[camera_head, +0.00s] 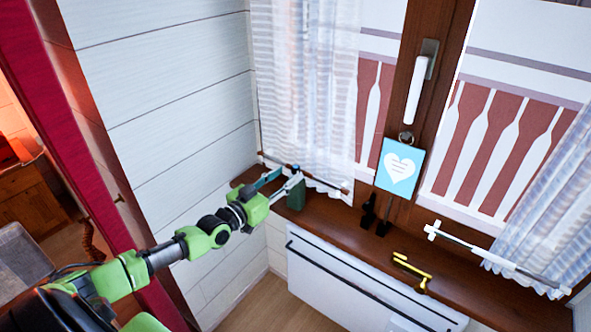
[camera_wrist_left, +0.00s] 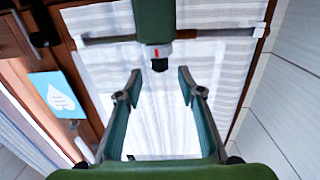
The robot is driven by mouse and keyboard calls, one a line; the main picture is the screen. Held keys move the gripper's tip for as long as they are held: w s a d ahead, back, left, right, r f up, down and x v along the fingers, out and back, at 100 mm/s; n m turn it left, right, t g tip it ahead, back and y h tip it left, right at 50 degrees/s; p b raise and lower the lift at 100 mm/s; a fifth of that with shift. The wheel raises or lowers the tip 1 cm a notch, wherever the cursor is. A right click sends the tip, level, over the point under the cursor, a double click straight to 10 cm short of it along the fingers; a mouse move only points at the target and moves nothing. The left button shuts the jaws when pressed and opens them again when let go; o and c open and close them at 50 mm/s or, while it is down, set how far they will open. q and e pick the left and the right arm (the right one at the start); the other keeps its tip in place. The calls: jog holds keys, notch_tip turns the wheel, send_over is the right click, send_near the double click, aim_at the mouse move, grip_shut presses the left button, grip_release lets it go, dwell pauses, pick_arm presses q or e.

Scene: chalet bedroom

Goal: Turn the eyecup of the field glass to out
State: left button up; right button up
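The field glass (camera_head: 297,197) is a dark green upright body on the wooden windowsill at its left end. Part of it is hidden behind my left gripper (camera_head: 281,180). In the left wrist view its green body (camera_wrist_left: 154,20) comes down from the top edge. It ends in a white band with a red mark and a black eyecup (camera_wrist_left: 160,65). My left gripper (camera_wrist_left: 160,76) is open and empty. The eyecup shows between its two fingertips in that view, with a gap on each side. I cannot tell how far beyond the tips it is. My right gripper is not in view.
A blue heart sign (camera_head: 399,168) hangs by the window frame. Two small black objects (camera_head: 369,212) and a yellow bent object (camera_head: 412,268) stand or lie along the sill (camera_head: 345,222). Sheer curtains (camera_head: 305,90) hang behind the field glass. The white plank wall (camera_head: 165,95) is close on the left.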

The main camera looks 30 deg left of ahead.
aim_at(293, 171)
pick_arm(q)
jog(key=shift+w+d+b, duration=0.2)
jog(key=shift+w, duration=1.25)
jog(key=shift+w+d+b, duration=0.15)
jog(key=shift+w+b, duration=0.05)
jog(key=shift+w, duration=1.25)
grip_shut()
